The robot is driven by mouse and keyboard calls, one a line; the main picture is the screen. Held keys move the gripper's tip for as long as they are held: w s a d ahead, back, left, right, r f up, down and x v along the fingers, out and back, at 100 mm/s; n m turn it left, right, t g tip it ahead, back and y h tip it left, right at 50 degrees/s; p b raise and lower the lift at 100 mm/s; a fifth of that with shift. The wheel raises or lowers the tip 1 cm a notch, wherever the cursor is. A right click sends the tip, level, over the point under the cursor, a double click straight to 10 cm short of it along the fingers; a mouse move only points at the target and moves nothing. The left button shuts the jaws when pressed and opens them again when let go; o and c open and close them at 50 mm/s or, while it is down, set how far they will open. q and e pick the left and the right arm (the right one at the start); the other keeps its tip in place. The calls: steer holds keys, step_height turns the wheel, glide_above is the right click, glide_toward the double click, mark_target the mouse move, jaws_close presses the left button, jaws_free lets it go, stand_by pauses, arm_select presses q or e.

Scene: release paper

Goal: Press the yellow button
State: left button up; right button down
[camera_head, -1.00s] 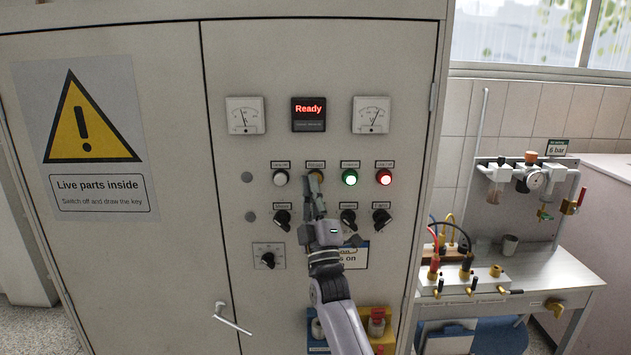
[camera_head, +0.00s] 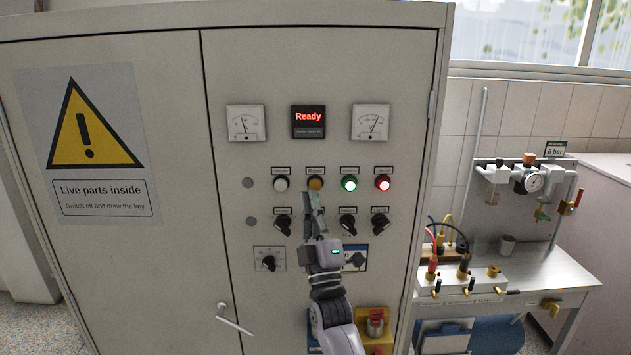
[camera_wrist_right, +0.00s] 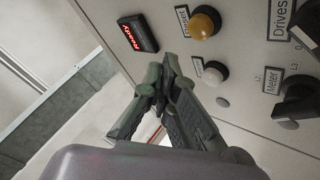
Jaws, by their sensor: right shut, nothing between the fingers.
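The yellow button (camera_head: 315,183) is a small amber dome on the grey cabinet door, between the white button (camera_head: 281,184) and the green lit button (camera_head: 349,183). It also shows in the right wrist view (camera_wrist_right: 205,22), clear of the fingers there. My right gripper (camera_head: 309,194) is shut and empty, its fingertips pointing up just below the yellow button in the head view. In the right wrist view my right gripper (camera_wrist_right: 156,76) shows its fingertips together, with a visible gap to the button. My left gripper is out of view.
A display reading "Ready" (camera_head: 308,122) sits above the buttons between two dial gauges. A red lit button (camera_head: 383,183) is at the row's right end. Several black knobs (camera_head: 348,223) stick out below. A bench (camera_head: 550,272) with fittings stands at the right.

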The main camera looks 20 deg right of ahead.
steer(key=shift+s+a+p, duration=0.25)
steer(key=shift+s+p, duration=0.05)
steer(key=shift+s, duration=0.65)
